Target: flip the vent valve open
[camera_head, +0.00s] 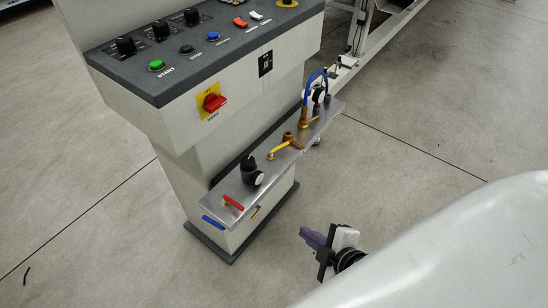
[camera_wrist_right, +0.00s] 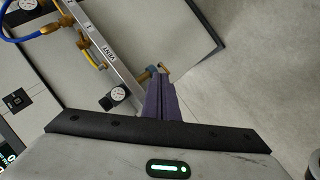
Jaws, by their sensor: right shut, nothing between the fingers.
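The word VENT is printed on the side face of the metal shelf, as seen in the right wrist view. A small brass fitting (camera_wrist_right: 155,72), likely the vent valve, sticks out from the shelf beside that lettering, partly covered by my fingers. A small yellow-brass part also shows on the shelf's side in the head view (camera_head: 255,211). I cannot tell its lever position. My right gripper (camera_head: 306,238) is shut and empty, to the right of the shelf and apart from it in the head view. Its purple fingers (camera_wrist_right: 163,98) point toward the fitting. My left gripper is not in view.
The metal shelf (camera_head: 222,191) carries a yellow lever valve (camera_head: 285,147), a black knob with gauge (camera_head: 252,172), a red handle (camera_head: 232,202) and a blue hose (camera_head: 305,92). The control console (camera_head: 190,60) stands above. Open floor (camera_head: 430,120) lies to the right.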

